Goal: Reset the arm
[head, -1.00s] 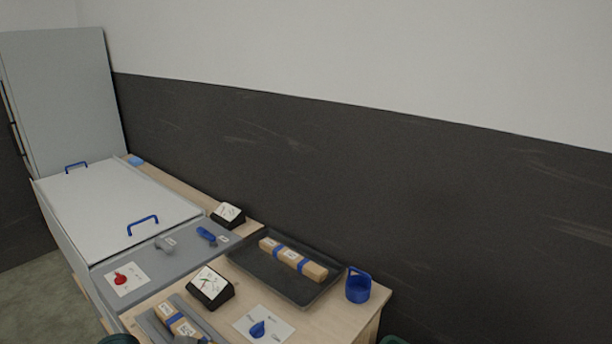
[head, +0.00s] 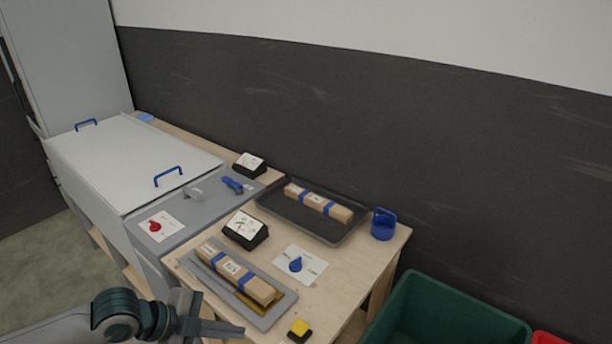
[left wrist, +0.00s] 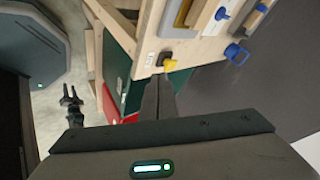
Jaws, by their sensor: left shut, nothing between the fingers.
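My left gripper (head: 238,330) is low in the head view, in front of the workbench (head: 335,271). In the left wrist view its fingers (left wrist: 158,98) are together, with nothing between them. A small dark two-pronged gripper (left wrist: 71,98), which looks like my right one, is at the left of that view. The right arm does not show in the head view.
A grey tray with a blue-banded wooden block (head: 233,272) lies near the bench front. A black tray (head: 290,214) holds another. A blue cup (head: 383,224), a yellow button (head: 299,328) and a green bin (head: 455,318) are to the right. A white lidded box (head: 140,155) is at left.

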